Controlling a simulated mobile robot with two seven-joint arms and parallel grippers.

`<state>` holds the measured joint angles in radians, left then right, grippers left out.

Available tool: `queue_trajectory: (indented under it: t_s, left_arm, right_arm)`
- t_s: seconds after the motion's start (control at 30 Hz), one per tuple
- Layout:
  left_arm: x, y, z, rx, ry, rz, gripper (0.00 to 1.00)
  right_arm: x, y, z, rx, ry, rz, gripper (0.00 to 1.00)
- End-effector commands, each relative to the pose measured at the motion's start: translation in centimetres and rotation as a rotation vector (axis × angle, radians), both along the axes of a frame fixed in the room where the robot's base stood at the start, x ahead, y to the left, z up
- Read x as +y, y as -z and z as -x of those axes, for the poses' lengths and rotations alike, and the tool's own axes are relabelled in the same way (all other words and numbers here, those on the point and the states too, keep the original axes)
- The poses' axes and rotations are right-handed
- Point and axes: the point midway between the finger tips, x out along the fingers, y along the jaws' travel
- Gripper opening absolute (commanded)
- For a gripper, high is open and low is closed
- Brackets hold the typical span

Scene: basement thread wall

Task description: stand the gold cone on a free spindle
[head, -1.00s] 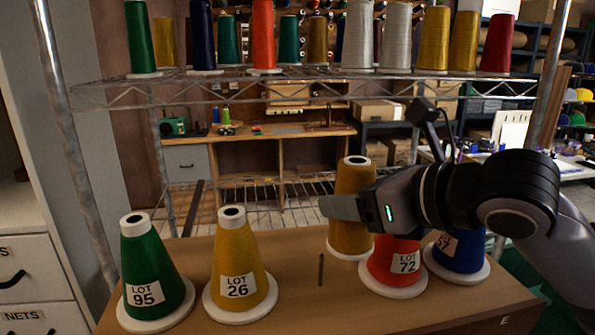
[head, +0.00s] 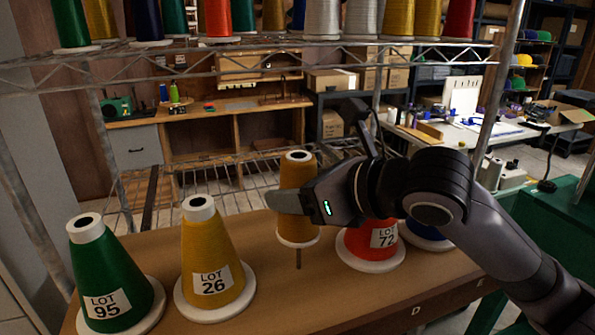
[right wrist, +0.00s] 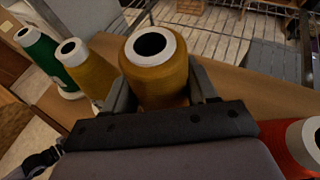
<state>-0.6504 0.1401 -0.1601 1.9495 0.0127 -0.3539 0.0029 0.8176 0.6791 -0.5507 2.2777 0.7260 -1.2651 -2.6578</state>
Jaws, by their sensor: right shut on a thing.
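The gold cone (head: 299,174) is in my right gripper (head: 296,202), upright and above the wooden board (head: 262,258). In the right wrist view the gold cone (right wrist: 158,82) stands between the two fingers of the gripper (right wrist: 162,92), its hollow top facing the camera. A thin bare spindle (head: 299,259) shows directly below the cone's white base. I cannot tell whether the spindle's tip is inside the base. My left gripper is not in view.
To the left stand a yellow-gold LOT 26 cone (head: 211,245) and a green LOT 95 cone (head: 108,275). To the right are an orange-red LOT 72 cone (head: 366,244) and a blue cone (head: 425,237), partly behind my arm. A wire shelf (head: 250,55) with several cones crosses above.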

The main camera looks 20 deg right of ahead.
Motion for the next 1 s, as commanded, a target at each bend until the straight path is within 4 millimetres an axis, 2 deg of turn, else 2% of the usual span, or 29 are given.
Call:
queue_trajectory:
  t_s: [0.4,0.5,0.7,1.0]
  left_arm:
    - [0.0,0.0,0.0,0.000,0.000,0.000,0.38]
    - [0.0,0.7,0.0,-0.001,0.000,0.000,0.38]
    - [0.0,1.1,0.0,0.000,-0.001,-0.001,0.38]
    - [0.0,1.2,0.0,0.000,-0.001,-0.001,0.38]
  right_arm:
    - [0.0,4.2,0.0,0.002,0.001,-0.002,0.22]
    - [-0.1,5.1,0.0,-0.003,0.001,0.001,0.22]
    - [0.0,6.0,0.0,-0.003,0.000,-0.001,0.22]
    - [0.0,6.1,0.0,-0.002,0.001,-0.001,0.22]
